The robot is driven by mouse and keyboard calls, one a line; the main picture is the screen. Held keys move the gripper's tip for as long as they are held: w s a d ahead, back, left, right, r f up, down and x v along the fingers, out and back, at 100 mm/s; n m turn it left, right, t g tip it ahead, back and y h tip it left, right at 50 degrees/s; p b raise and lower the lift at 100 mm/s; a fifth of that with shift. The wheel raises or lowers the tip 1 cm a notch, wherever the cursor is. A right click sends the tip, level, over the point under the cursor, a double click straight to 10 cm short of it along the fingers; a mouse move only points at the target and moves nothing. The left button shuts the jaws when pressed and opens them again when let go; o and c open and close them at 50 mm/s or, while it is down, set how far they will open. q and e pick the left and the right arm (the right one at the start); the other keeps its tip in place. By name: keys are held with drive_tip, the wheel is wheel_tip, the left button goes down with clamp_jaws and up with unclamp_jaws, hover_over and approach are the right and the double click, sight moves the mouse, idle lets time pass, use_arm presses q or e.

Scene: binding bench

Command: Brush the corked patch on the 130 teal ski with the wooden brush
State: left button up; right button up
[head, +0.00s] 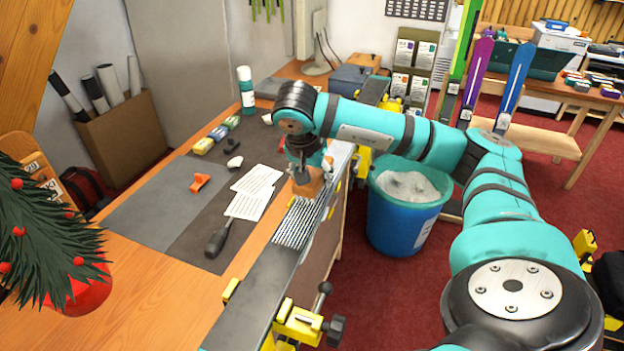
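A long dark ski (252,296) lies base up along the right edge of the bench, held in yellow clamps. Its teal colour and number cannot be made out. A pale hatched patch (295,226) shows on its base. My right gripper (306,166) reaches in from the right over the ski, pointing down. It appears shut on a wooden brush (307,184), which sits at the far end of the hatched patch. The gripper and arm hide part of the ski, and contact under the brush is hard to tell. My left gripper is not in view.
On the bench lie a dark-handled tool (217,238), white slotted sheets (249,203), an orange piece (200,182), wax blocks (203,146) and a teal bottle (246,90). A blue bin (399,222) stands right of the bench. A potted tree (45,235) is at left.

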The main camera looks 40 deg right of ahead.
drive_tip(key=shift+w+d+r+p, duration=0.1)
drive_tip(key=shift+d+r+p, duration=0.35)
drive_tip(key=shift+r, duration=0.3)
drive_tip(key=r+p, duration=0.2)
drive_tip(key=r, duration=0.1)
drive_tip(key=shift+a+r, duration=0.1)
drive_tip(key=shift+a, duration=0.2)
drive_tip(key=shift+r, duration=0.2)
drive_tip(key=shift+d, duration=0.1)
